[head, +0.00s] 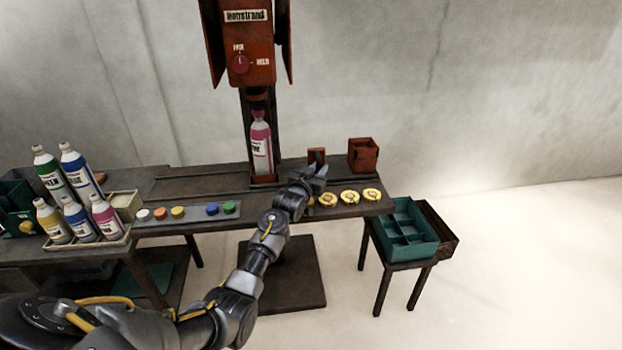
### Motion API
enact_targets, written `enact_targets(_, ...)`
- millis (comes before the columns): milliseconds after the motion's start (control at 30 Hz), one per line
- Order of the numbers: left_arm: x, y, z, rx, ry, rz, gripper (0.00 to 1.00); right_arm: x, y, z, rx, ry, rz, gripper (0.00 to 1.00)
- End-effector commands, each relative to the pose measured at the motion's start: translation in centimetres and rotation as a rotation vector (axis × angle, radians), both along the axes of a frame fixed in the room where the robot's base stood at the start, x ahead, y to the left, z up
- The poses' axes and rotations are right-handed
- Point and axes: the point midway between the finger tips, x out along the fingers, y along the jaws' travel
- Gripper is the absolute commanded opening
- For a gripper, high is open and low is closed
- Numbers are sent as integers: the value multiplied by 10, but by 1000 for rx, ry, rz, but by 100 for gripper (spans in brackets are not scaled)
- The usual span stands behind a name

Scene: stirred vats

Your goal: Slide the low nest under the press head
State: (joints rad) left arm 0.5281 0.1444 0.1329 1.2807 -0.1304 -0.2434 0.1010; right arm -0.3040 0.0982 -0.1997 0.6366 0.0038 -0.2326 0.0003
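A pink-labelled bottle (262,150) stands upright below the press head (257,107), its top close to or touching it. The bottle's foot is in a low red-brown holder (263,181), which looks like a low nest. A taller, open red-brown box (363,156) stands apart at the right back of the bench. A small red-brown upright piece (316,154) is just behind my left gripper (316,174); I cannot tell what it belongs to. My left gripper is right of the bottle, low over the bench. Its finger gap and any contact are unclear. My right gripper is out of view.
Several yellow discs (349,197) lie along the front right edge. Coloured caps (177,212) sit on a strip at left, beside a tray (92,243) of several bottles. A teal divided tray (402,230) is on a side stand. The press column rises behind the bench.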

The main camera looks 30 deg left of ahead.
Motion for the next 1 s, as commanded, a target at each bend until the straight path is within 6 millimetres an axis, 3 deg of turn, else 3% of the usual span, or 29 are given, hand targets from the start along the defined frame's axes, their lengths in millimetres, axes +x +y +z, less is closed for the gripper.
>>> enact_targets(300, -59, -4, -1, 1, -1, -2, 22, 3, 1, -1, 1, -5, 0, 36)
enact_targets(500, -83, -5, 0, 0, 0, -2, 22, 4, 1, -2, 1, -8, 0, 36)
enact_targets(1000, -90, -6, 1, 0, -1, -2, 22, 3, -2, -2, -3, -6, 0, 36)
